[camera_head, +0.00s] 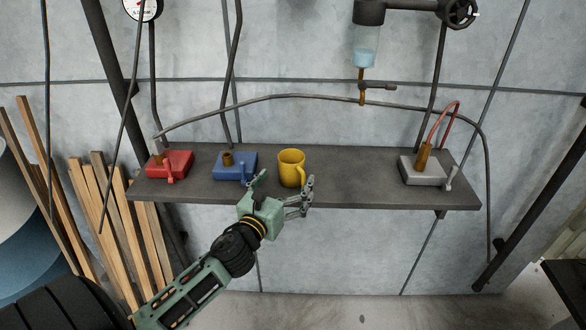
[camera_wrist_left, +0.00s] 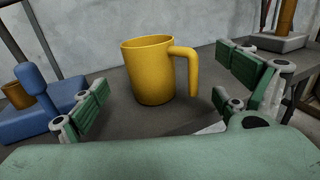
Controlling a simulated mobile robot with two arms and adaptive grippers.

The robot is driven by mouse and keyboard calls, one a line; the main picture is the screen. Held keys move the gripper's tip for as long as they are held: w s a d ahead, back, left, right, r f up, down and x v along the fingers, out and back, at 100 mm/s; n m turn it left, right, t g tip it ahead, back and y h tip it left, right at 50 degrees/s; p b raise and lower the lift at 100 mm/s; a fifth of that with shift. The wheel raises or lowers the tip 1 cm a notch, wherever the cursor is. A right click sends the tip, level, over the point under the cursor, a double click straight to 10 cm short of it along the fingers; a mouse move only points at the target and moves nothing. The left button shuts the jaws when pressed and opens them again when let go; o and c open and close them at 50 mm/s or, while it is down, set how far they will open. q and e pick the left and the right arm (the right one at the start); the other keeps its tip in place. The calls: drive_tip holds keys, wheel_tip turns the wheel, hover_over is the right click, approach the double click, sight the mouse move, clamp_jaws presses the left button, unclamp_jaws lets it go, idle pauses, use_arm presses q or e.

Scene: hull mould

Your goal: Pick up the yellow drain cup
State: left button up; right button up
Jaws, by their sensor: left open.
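The yellow drain cup (camera_head: 290,168) stands upright on the grey shelf (camera_head: 340,192), right of the blue valve block. In the left wrist view the cup (camera_wrist_left: 152,72) sits between the open fingers, with its handle on the right. My left gripper (camera_head: 284,188) is open and empty, at the shelf's front edge just in front of the cup. Its green finger pads show in the left wrist view (camera_wrist_left: 168,98), one on each side of the cup and apart from it. My right gripper is not in view.
A blue block (camera_head: 235,166) and a red block (camera_head: 170,164) stand left of the cup. A grey block (camera_head: 422,168) with a copper-coloured post stands at the shelf's right. The shelf between cup and grey block is clear. A glass vessel (camera_head: 365,45) hangs above.

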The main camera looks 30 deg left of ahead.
sight(291, 174)
use_arm(q)
drive_tip(key=w, duration=0.3)
drive_tip(key=shift+a, duration=0.3)
drive_tip(key=shift+w, duration=0.35)
drive_tip(key=shift+s, duration=0.15)
drive_tip(key=shift+c, duration=1.3)
drive_tip(key=c, duration=1.2)
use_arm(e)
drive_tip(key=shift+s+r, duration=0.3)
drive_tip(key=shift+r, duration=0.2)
use_arm(q)
drive_tip(key=shift+c, duration=0.2)
